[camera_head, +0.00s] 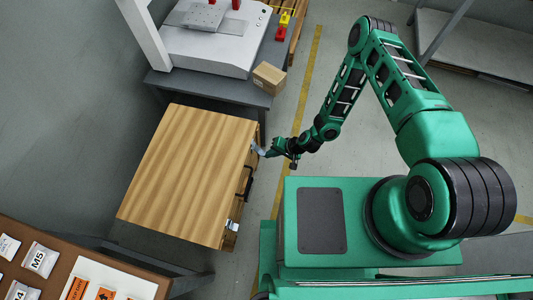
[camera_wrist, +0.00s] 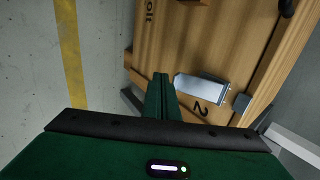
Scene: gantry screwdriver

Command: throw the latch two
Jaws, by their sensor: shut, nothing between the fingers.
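A wooden case (camera_head: 180,170) stands closed on the left, with metal latches on its right-hand side. Latch two (camera_wrist: 201,89) is a pale metal plate on the wooden face beside a printed "2" in the wrist view. In the head view, a latch (camera_head: 257,149) shows at the case's far right corner, by my gripper. My gripper (camera_head: 268,153) is shut and empty. Its green fingertips (camera_wrist: 160,78) lie just left of the latch plate in the wrist view. I cannot tell whether they touch it.
A second latch (camera_head: 233,225) and a dark handle (camera_head: 249,188) are on the same side of the case. A cardboard box (camera_head: 269,78) sits on the grey bench behind. A brown board with labelled bags (camera_head: 40,260) is at lower left. Open floor lies right of the case.

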